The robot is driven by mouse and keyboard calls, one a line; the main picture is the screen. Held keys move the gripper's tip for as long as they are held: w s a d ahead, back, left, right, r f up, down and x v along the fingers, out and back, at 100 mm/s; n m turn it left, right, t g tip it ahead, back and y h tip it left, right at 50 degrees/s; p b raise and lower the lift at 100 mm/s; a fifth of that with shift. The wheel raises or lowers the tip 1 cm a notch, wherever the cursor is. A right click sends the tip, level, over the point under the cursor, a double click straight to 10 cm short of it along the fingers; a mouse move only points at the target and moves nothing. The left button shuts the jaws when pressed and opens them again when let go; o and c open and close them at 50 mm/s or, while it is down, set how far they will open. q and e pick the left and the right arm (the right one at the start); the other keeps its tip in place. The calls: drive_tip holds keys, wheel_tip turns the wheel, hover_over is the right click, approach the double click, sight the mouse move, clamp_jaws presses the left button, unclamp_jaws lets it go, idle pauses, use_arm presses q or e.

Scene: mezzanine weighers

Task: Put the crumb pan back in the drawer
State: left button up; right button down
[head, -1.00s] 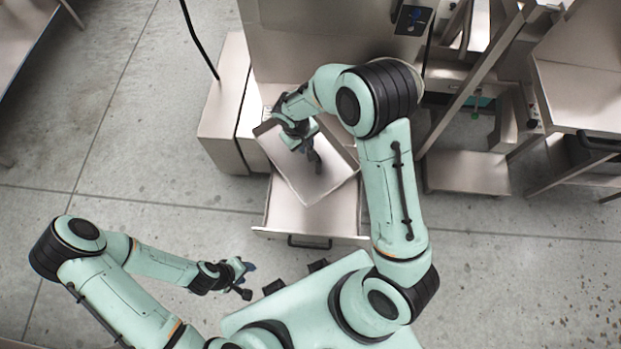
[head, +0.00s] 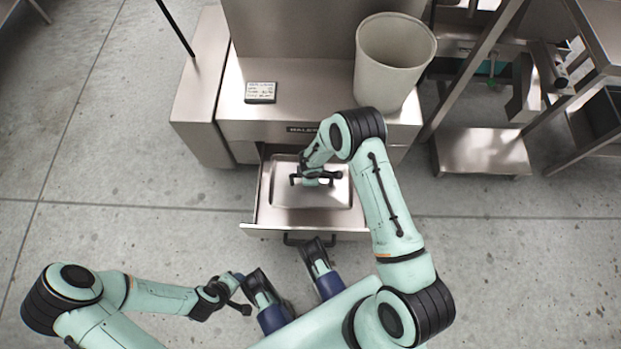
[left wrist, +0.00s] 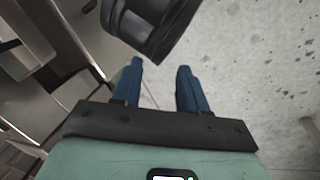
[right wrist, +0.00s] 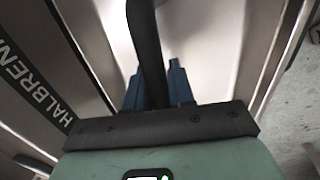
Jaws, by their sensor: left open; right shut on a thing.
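The crumb pan (head: 300,198), a shallow pale metal tray, lies within the outline of the open drawer (head: 264,231), roughly level and square to it. I cannot tell whether it rests fully on the drawer floor. My right gripper (head: 318,179) is over the pan and shut on its dark bar handle. The right wrist view shows this bar (right wrist: 146,45) between the blue fingers (right wrist: 155,82), with the pale pan behind it. My left gripper (head: 241,292) is open and empty, left of and in front of the drawer; it also shows in the left wrist view (left wrist: 158,85).
The drawer pulls out of a metal cabinet (head: 290,125) with a small display box (head: 260,92) and a large pale bin (head: 394,55) on top. A metal shelf stand (head: 480,150) is at the right. The floor (head: 110,190) at left is clear.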

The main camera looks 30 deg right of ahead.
sight(311, 189)
use_arm(q)
drive_tip(key=w+a+f+t+b, duration=0.1)
drive_tip(key=w+a+f+b, duration=0.1)
drive_tip(key=w+f, duration=0.15)
drive_tip(key=s+a+f+g+b, duration=0.1)
drive_tip(key=s+f+b, duration=0.2)
drive_tip(key=s+f, duration=0.1)
drive_tip(key=shift+s+f+n+g+y, duration=0.25)
drive_tip(key=shift+f+n+g+y, duration=0.05)
drive_tip(key=shift+y, duration=0.1)
use_arm(e)
drive_tip(key=shift+f, duration=8.65)
drive_tip(key=shift+f, duration=0.2)
drive_tip(key=c, duration=1)
unclamp_jaws()
use_arm(q)
drive_tip(key=shift+s, duration=0.1)
use_arm(e)
drive_tip(key=shift+o, duration=0.2)
drive_tip(key=shift+r, duration=0.1)
